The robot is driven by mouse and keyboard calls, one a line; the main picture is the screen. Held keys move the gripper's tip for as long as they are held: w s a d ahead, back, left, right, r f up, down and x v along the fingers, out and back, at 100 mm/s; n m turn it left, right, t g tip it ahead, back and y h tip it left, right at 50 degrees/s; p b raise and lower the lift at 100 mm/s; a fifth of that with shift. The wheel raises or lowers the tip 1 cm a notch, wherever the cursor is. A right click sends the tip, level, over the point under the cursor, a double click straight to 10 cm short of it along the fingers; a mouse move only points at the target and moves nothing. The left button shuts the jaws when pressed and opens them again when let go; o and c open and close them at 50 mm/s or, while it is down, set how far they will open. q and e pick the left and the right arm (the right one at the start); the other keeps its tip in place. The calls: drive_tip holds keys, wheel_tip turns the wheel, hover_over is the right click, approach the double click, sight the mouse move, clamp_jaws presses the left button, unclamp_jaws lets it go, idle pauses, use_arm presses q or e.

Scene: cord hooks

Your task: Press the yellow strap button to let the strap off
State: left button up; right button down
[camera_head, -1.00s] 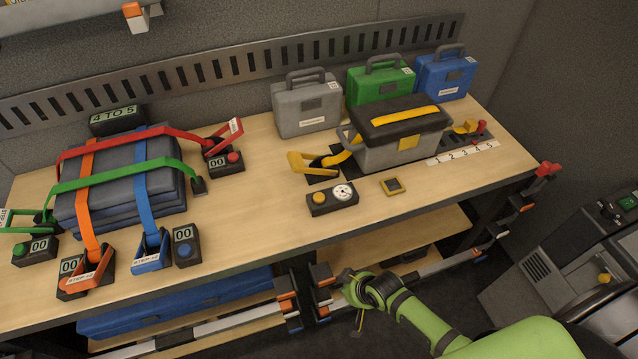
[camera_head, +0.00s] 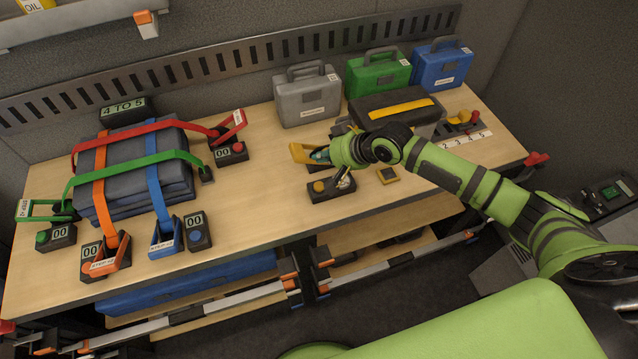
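The yellow button (camera_head: 319,186) sits on the left end of a small dark box on the bench, in front of the yellow buckle lever (camera_head: 301,153). The yellow strap (camera_head: 403,112) lies over the dark lid of the grey toolbox (camera_head: 368,104); my arm hides most of the toolbox front. My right gripper (camera_head: 343,180) is over the right end of the button box, close to the yellow button on its right. I cannot tell whether it touches the box, and its fingers are too small to read. My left gripper is out of view.
At the left, a grey stack (camera_head: 150,155) is bound by red, green, orange and blue straps with their own button boxes. The bench middle is clear.

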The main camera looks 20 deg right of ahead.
drive_tip(key=shift+f, duration=0.1)
drive_tip(key=b, duration=0.8)
hover_over(319, 187)
drive_tip(key=f, duration=0.4)
drive_tip(key=d+f, duration=0.1)
drive_tip(key=f, duration=0.2)
drive_tip(key=shift+f, duration=0.85)
drive_tip(key=shift+f, duration=0.15)
drive_tip(key=shift+f, duration=0.25)
drive_tip(key=shift+f+b, duration=0.45)
idle(0.7)
drive_tip(key=shift+r+p, duration=0.85)
drive_tip(key=shift+p, duration=0.15)
